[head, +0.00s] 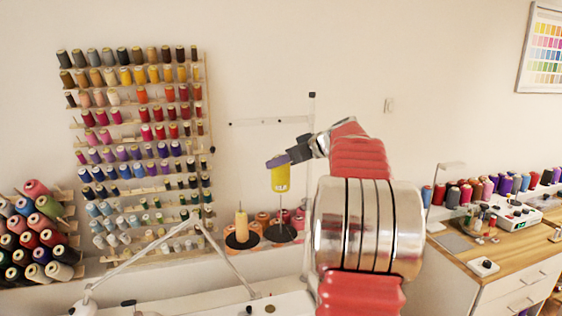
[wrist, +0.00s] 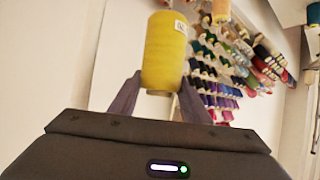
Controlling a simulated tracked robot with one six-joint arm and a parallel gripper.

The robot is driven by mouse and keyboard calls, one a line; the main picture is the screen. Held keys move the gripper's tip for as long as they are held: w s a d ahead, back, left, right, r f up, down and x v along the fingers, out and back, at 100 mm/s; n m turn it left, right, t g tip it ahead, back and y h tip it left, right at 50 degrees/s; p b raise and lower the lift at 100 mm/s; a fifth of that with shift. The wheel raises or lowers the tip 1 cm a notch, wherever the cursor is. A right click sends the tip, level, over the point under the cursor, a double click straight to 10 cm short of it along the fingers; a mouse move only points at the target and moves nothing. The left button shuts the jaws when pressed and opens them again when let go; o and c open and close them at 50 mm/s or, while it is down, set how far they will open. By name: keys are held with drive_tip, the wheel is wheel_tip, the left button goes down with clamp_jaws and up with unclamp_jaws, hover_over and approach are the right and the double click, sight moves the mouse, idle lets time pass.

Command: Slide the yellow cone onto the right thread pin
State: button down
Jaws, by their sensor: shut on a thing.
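The yellow cone (head: 281,179) is upright, with a white label near its lower end, in the head view. My gripper (head: 279,161) is shut on its upper part and holds it in the air. In the wrist view the yellow cone (wrist: 165,52) sits between the two dark fingers of my gripper (wrist: 160,95). The right thread pin stands on a round black disc (head: 281,234), below the cone in the head view. The cone appears above the pin; the pin's tip is hard to make out, and I cannot tell their exact alignment in depth.
A peach cone (head: 241,226) stands on the left black disc (head: 241,241), close beside the right one. Several pink and orange spools (head: 264,219) are behind. A thread rack (head: 140,130) covers the left wall. A thin upright pole (head: 311,140) is near my arm.

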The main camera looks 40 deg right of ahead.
wheel_tip(320, 180, down, 16)
idle(7.2)
